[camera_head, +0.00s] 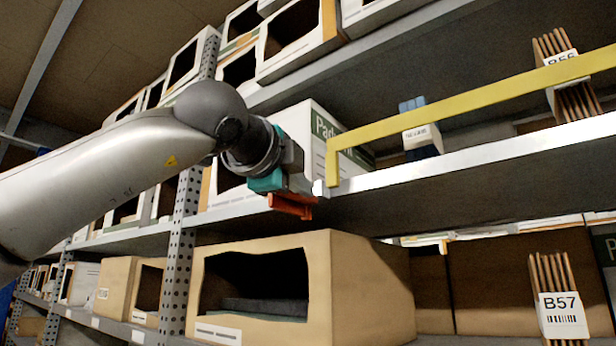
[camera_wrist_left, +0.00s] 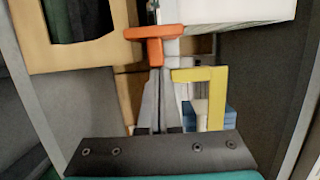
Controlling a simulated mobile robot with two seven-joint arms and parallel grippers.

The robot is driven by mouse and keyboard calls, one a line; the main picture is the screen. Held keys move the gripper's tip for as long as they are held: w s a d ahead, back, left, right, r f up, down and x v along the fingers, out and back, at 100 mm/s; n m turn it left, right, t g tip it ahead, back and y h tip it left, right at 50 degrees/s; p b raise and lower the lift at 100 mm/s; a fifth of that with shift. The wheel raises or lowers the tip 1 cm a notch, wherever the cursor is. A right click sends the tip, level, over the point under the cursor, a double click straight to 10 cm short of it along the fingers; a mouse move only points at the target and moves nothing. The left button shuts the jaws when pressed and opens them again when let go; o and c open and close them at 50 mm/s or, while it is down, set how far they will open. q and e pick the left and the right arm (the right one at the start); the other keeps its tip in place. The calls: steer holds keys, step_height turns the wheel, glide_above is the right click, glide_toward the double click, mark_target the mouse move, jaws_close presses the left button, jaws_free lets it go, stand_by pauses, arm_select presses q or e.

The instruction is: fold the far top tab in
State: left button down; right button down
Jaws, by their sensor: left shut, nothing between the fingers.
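My left gripper (camera_head: 316,188) comes in from the left at the shelf's front edge; its shut, empty fingers also show in the left wrist view (camera_wrist_left: 160,80). An orange T-shaped piece (camera_head: 291,206) sits just below the gripper in the head view; in the left wrist view the orange piece (camera_wrist_left: 153,33) lies just beyond the fingertips. Contact cannot be told. A yellow angled bar (camera_head: 470,105) runs right from beside the fingertips, and its bent end shows in the left wrist view (camera_wrist_left: 216,100). No part is clearly identifiable as the far top tab. My right gripper is out of view.
A white box with a green label (camera_head: 322,122) stands behind the gripper on the shelf (camera_head: 470,150). A large open brown box (camera_head: 330,285) stands below. A perforated post (camera_head: 183,225) rises left of the gripper. A blue item (camera_head: 420,130) stands behind the bar.

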arm_select(q)
steer(key=shift+a, duration=0.2)
steer(key=shift+a+m+h, duration=0.25)
steer(key=shift+m+h, duration=0.15)
steer(key=shift+h, duration=0.1)
steer(key=shift+a+g+h, duration=0.15)
steer(key=shift+g+h, duration=0.15)
steer(key=shift+g, duration=0.1)
